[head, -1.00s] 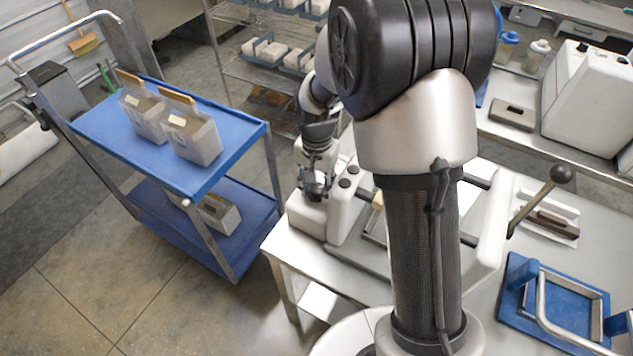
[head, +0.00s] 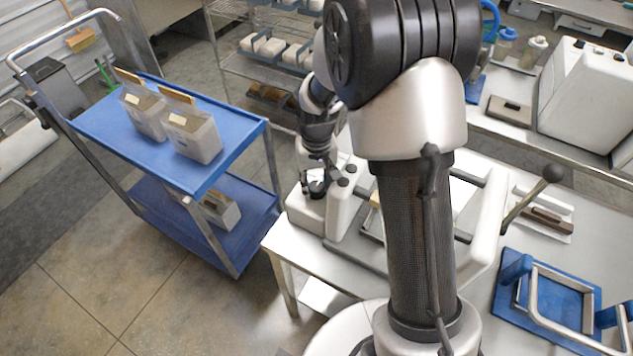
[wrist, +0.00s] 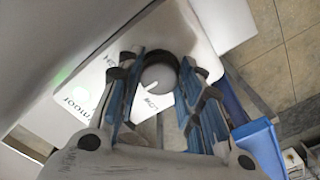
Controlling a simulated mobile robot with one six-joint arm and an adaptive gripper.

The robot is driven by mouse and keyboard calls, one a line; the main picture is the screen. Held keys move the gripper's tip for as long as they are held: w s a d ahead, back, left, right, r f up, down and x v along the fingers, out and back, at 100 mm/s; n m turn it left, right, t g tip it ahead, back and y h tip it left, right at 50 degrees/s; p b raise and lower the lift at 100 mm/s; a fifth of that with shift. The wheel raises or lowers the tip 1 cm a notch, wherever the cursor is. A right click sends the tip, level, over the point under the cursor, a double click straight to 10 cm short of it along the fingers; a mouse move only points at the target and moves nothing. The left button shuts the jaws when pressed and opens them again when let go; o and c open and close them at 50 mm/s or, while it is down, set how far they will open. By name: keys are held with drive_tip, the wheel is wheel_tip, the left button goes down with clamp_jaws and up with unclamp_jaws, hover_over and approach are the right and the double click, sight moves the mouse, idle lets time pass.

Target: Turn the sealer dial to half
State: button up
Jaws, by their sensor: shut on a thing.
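The sealer dial (wrist: 160,76) is a round grey knob with a dark rim on a white panel (wrist: 222,22). The panel carries printed marks, and a green light glows on its left. In the wrist view my gripper (wrist: 159,80) has its blue-padded fingers on either side of the dial, shut on it. In the head view my gripper (head: 318,184) points down onto the white box (head: 303,212) at the sealer's left end. The dial is hidden by the gripper there. I cannot read the dial's pointer.
The white sealer body (head: 346,205) with dark buttons stands right beside the box. A blue cart (head: 228,160) with filled bags is to the left across clear floor. A lever with a dark knob (head: 552,173) and a blue tray (head: 508,306) are at the right.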

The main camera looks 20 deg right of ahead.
sight(316, 187)
idle(0.4)
drive_tip(key=o, duration=1.1)
drive_tip(key=shift+c, duration=0.2)
drive_tip(key=shift+r, duration=0.15)
wheel_tip(316, 187, up, 12)
drive_tip(key=shift+s+a+f, duration=0.1)
drive_tip(key=shift+f, duration=0.1)
